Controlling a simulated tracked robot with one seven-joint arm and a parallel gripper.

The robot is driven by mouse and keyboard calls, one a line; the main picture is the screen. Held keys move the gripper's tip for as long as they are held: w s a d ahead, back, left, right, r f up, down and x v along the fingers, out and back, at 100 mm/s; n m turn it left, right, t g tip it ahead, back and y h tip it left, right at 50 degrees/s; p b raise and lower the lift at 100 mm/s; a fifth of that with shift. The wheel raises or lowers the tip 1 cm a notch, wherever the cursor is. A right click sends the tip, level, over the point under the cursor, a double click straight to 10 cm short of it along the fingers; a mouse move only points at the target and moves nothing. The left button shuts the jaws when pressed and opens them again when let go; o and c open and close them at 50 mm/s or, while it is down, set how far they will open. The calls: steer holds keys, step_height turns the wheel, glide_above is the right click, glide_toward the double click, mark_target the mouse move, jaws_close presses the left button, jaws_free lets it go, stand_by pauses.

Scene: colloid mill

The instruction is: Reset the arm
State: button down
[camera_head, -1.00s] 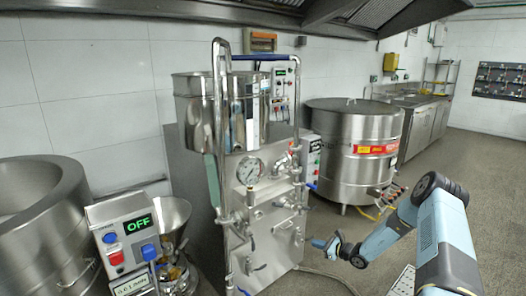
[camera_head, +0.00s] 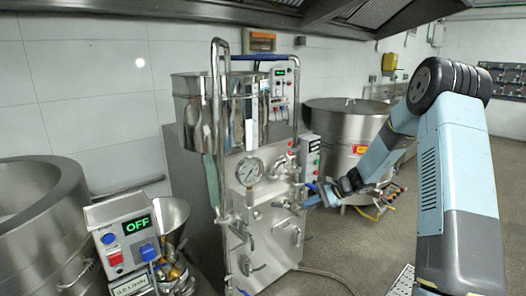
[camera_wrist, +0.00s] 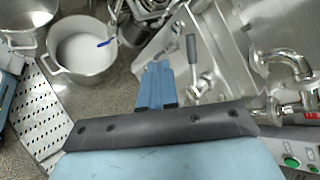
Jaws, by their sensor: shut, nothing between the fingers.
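My gripper (camera_head: 322,194) is in front of the right part of the steel machine's front panel (camera_head: 262,205) in the head view, with my blue arm rising behind it on the right. In the wrist view my gripper (camera_wrist: 156,85) shows as two blue fingers side by side, shut and empty. A lever with a grey handle (camera_wrist: 191,48) and steel pipework (camera_wrist: 285,68) lie to the right of the fingers there. I cannot tell the exact gap between the fingers and the panel.
A control box reading OFF (camera_head: 128,238) stands at the lower left beside a large steel vessel (camera_head: 35,220). A round steel tank (camera_head: 345,118) stands behind my arm. A white-filled pot (camera_wrist: 85,50) and a perforated plate (camera_wrist: 38,110) are at left in the wrist view.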

steer(key=s+r+n+h, duration=0.6)
steer(key=s+r+n, duration=0.1)
steer(key=s+r, duration=1.2)
steer(key=s+d+r+n+t+h, duration=0.1)
steer(key=s+d+r, duration=0.1)
steer(key=s, duration=0.5)
steer(key=s+d+r+n+t+h, duration=0.1)
steer(key=s+r+n+h, duration=0.1)
steer(key=s, duration=0.6)
steer(key=s+d+r+n+h, duration=0.1)
steer(key=s+d+r, duration=0.1)
steer(key=s, duration=0.6)
steer(key=shift+d+r+n+t+h, duration=0.35)
steer(key=shift+r+n+t+h, duration=0.05)
steer(key=shift+r, duration=0.4)
